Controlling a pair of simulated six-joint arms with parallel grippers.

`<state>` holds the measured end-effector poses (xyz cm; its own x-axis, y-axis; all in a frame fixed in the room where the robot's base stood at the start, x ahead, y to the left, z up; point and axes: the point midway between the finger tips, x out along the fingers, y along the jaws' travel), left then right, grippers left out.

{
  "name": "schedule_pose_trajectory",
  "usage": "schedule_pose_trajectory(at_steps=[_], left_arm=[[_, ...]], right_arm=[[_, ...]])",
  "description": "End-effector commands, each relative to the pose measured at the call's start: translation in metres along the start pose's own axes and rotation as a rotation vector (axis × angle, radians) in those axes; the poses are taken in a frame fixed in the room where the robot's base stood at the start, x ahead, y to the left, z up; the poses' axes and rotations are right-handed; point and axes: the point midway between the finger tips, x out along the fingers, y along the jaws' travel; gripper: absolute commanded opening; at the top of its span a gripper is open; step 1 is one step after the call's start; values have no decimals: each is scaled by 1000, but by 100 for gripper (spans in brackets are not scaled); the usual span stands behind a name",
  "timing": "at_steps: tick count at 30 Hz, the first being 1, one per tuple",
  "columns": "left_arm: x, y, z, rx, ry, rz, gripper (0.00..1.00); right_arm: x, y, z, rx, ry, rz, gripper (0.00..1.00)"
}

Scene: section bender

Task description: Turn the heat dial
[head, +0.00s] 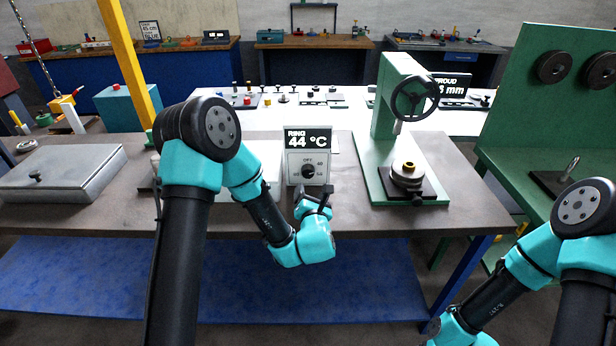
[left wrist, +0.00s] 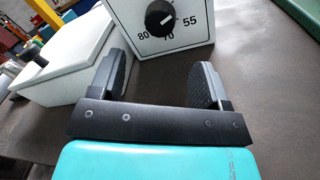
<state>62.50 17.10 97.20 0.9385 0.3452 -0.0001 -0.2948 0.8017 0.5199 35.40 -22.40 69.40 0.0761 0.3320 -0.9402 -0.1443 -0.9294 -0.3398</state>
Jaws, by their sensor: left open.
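The heat dial (head: 308,171) is a round black knob on the front of a white control box (head: 294,158), below a display reading "RING 44 °C". In the left wrist view the dial (left wrist: 159,18) shows at the top, with 80, 70 and 55 marked around it and a white pointer line toward the upper right. My left gripper (head: 314,196) is open and empty, just in front of and below the dial, apart from it. Its two fingers (left wrist: 160,82) also show in the left wrist view. My right arm is at the lower right; its gripper is out of frame.
A green press (head: 385,105) with a black handwheel stands right of the box. A white box (left wrist: 65,65) lies left of the dial box. A grey lidded case (head: 62,174) is at the left. The table (head: 450,205) is bare along its front right.

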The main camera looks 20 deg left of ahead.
Motion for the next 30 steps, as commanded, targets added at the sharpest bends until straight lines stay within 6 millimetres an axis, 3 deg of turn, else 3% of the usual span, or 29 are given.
schedule_pose_trajectory(at_steps=[9, 15, 28, 30], left_arm=[[55, 1, 0, -2, -1, 3, 70], [81, 0, 0, -1, 0, 1, 70], [90, 0, 0, 0, 0, 0, 70], [90, 0, 0, 0, 0, 0, 63]], right_arm=[[0, 0, 0, 0, 0, 0, 70], [0, 0, 0, 0, 0, 0, 70], [0, 0, 0, 0, 0, 0, 70], [0, 0, 0, 0, 0, 0, 70]])
